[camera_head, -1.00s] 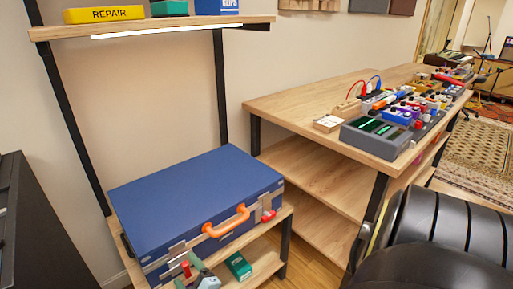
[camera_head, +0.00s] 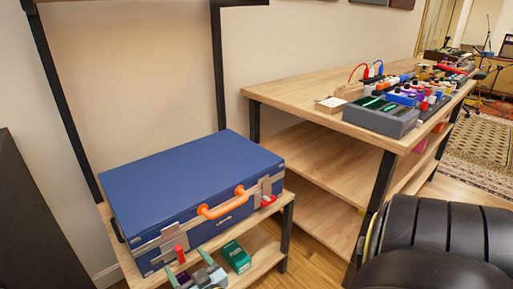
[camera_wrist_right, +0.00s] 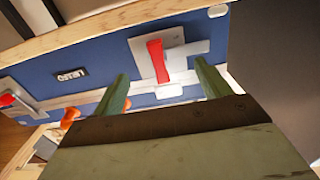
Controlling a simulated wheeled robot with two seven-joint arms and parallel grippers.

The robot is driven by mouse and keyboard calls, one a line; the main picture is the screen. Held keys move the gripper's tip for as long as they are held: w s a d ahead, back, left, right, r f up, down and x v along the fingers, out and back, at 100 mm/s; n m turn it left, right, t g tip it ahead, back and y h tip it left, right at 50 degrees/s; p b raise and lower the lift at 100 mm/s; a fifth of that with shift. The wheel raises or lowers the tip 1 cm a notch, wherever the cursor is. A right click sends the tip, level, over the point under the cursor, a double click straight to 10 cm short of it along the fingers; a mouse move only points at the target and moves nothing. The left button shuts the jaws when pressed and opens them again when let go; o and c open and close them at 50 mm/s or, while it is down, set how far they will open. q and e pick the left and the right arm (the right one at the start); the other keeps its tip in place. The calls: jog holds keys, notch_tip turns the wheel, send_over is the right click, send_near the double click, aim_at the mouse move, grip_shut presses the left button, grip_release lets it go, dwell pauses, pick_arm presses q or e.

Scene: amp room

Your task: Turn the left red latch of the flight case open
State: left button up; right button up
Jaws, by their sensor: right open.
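The blue flight case (camera_head: 190,180) lies flat on a wooden shelf with an orange handle (camera_head: 228,203) on its front. The left red latch (camera_head: 180,254) sits on a metal plate at the front left. In the right wrist view the case appears upside down, and this latch (camera_wrist_right: 157,60) stands between my fingers, sticking out from its plate. My right gripper (camera_head: 189,267) is open in front of the latch; its two green fingers (camera_wrist_right: 163,88) lie on either side of it, with gaps visible. The right red latch (camera_head: 267,200) is farther right. My left gripper is out of view.
A green box (camera_head: 236,256) lies on the lower shelf just right of my right gripper. A black shelf post (camera_head: 286,240) stands at the right. A wooden bench (camera_head: 290,95) with pedals (camera_head: 385,116) is behind. A dark cabinet (camera_head: 30,220) is at the left.

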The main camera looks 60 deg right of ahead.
jog(key=p+v, duration=0.3)
jog(key=v, duration=0.8)
jog(key=s+a+f+n+g+y+p, duration=0.2)
jog(key=s+f+n+g+y+p, duration=0.3)
jog(key=s+f+g+p, duration=0.5)
jog(key=shift+s+a+f+g+y+p, duration=0.3)
jog(key=shift+s+a+f+g+p, duration=0.1)
jog(key=shift+s+f+p, duration=1.9)
jog(key=shift+s+r, duration=0.2)
jog(key=shift+r, duration=0.1)
